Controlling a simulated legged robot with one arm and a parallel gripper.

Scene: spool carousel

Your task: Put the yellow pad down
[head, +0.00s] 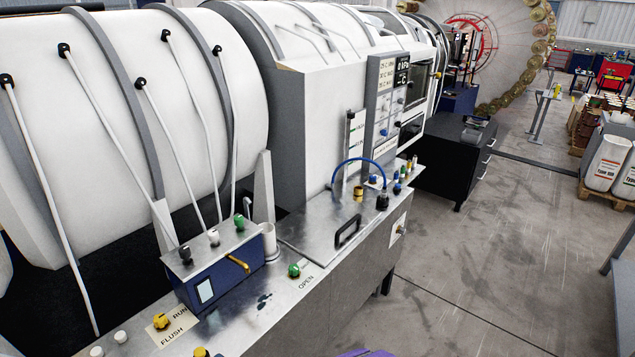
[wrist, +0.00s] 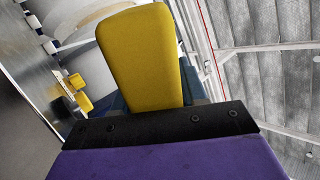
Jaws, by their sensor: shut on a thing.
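The yellow pad (wrist: 144,55) fills the upper middle of the wrist view, standing up beyond the black edge of my gripper (wrist: 155,122). My gripper is shut on the pad. The pad's lower end is hidden behind the black jaw part. In the head view only a purple bit of my arm shows at the bottom edge, and the pad is not visible there.
A steel bench (head: 262,300) runs along a large white machine (head: 330,110). On it are a blue box (head: 215,275) with knobs, a yellow RUN/FLUSH knob (head: 161,321), a green knob (head: 294,271) and a lid with a black handle (head: 347,232). Open concrete floor (head: 470,270) lies to the right.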

